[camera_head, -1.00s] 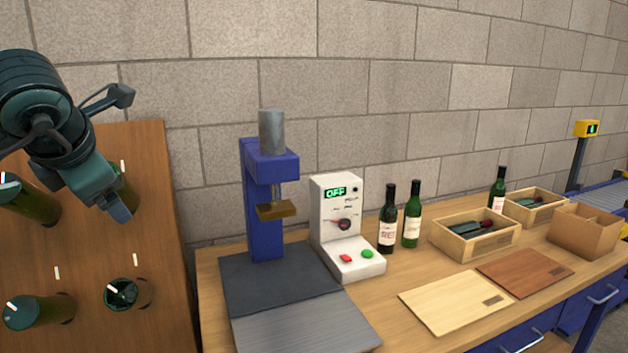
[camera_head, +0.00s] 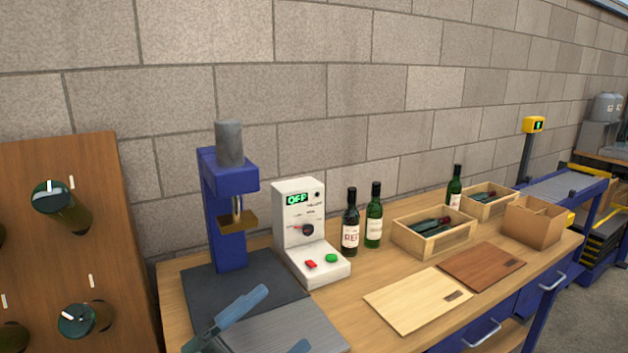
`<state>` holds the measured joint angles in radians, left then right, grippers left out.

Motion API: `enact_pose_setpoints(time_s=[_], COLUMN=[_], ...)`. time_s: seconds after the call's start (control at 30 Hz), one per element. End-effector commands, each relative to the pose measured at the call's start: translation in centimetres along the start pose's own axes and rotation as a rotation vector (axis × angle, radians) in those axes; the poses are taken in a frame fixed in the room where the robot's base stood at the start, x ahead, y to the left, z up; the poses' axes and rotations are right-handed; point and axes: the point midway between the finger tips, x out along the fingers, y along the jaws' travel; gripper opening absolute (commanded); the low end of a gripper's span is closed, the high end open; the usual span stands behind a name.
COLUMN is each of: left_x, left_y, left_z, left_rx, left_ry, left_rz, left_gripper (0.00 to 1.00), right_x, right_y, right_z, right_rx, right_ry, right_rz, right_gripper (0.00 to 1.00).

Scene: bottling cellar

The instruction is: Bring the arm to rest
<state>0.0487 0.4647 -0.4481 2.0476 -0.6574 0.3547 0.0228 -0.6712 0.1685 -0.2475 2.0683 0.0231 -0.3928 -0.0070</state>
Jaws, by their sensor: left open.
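My left gripper (camera_head: 262,322) shows at the bottom edge of the head view, with its two fingers apart and nothing between them. It is in front of the grey plate (camera_head: 290,325) at the foot of the blue press (camera_head: 227,215). The rest of that arm is below the picture. My right gripper is not in view.
The white control box (camera_head: 300,225) reads OFF. Two bottles (camera_head: 350,228) stand beside it. Behind two lids (camera_head: 418,300) are wooden crates (camera_head: 432,245) and a cardboard box (camera_head: 532,222). A bottle rack (camera_head: 80,230) stands at left.

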Motion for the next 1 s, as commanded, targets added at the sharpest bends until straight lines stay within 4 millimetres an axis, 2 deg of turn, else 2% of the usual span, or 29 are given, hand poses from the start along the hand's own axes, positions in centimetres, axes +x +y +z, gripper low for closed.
enact_pose_setpoints(time_s=[0.03,0.1,0.17,0.2,0.27,0.3,0.4,0.5,0.63,0.87,1.0], left_x=[-1.8,-4.9,-8.2,-10.5,-13.8,-15.8,-20.1,-22.8,-24.5,-24.8,-24.8], left_y=[1.6,4.2,7.1,9.1,12.0,13.8,17.4,19.8,21.2,21.5,21.4], left_z=[1.7,4.1,5.6,6.2,6.3,6.1,5.0,3.6,2.6,2.4,2.4], left_rx=[-0.152,-0.345,-0.509,-0.608,-0.743,-0.822,-0.98,-1.084,-1.149,-1.161,-1.16], left_ry=[-0.152,-0.362,-0.545,-0.659,-0.811,-0.9,-1.078,-1.192,-1.263,-1.275,-1.273], left_rz=[-0.031,-0.062,-0.074,-0.077,-0.075,-0.07,-0.054,-0.04,-0.028,-0.025,-0.025], left_gripper=[0.87,0.87,0.87,0.87,0.87,0.87,0.87,0.87,0.87,0.87,0.75], right_x=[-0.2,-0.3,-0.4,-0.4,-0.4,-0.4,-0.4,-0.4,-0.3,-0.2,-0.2], right_y=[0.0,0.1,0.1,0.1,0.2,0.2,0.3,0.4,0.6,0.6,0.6], right_z=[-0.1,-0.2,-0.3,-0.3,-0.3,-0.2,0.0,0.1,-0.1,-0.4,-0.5], right_rx=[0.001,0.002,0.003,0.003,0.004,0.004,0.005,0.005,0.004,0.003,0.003], right_ry=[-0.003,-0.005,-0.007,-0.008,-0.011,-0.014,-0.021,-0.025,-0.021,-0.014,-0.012], right_rz=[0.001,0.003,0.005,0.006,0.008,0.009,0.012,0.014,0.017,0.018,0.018], right_gripper=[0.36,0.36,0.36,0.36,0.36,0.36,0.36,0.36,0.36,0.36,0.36])
